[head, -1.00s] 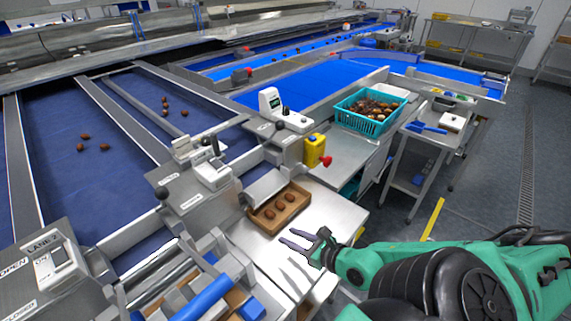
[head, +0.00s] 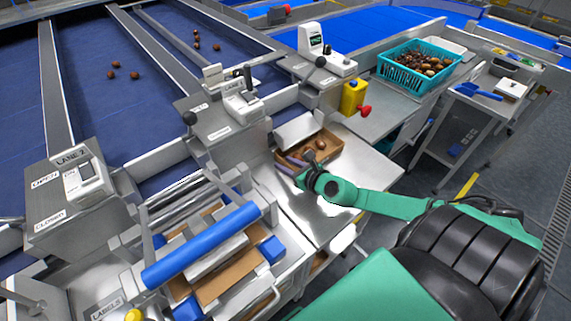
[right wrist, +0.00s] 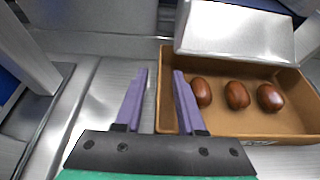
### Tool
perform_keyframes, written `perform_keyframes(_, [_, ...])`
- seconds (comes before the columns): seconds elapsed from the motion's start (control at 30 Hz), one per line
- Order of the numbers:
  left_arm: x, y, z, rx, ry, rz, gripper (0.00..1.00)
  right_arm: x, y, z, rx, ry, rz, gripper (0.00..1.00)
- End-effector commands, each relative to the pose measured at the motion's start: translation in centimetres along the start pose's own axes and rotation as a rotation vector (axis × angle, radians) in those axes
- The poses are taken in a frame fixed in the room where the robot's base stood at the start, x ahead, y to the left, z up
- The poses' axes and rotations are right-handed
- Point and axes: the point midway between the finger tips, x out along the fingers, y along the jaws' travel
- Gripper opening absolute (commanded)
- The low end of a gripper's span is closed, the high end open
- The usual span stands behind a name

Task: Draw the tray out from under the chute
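The tray (head: 334,158) is a shallow brown box on the steel table, its back part under the metal chute lip (head: 298,129). In the right wrist view, the tray (right wrist: 225,124) holds three dates in a row, and the chute lip (right wrist: 235,28) covers part of its far side. My right gripper (head: 288,161) is at the tray's left end. In the right wrist view, its purple fingers (right wrist: 161,74) are open, one on each side of the tray's left wall, with gaps showing. Whether they touch it is unclear. My left gripper is not in view.
A turquoise crate of dates (head: 398,76) is at the back right. A blue roller (head: 203,243) lies at front left. The steel table right of the tray (head: 362,167) is clear.

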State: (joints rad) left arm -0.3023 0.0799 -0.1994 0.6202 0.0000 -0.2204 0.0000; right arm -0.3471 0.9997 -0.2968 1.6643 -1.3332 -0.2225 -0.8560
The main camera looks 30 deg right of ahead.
Motion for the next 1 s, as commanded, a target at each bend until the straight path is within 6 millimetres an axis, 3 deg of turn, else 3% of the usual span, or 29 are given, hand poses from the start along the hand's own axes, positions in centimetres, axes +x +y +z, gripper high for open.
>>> perform_keyframes(0.33, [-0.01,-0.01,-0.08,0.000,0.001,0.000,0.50,0.55,0.13,0.01,0.000,0.001,0.003,0.39])
perform_keyframes(0.43, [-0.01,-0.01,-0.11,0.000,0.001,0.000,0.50,0.54,0.12,0.01,0.000,0.000,0.003,0.01])
perform_keyframes(1.0, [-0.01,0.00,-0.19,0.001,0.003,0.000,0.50,0.52,0.12,0.01,0.000,0.000,0.003,0.00])
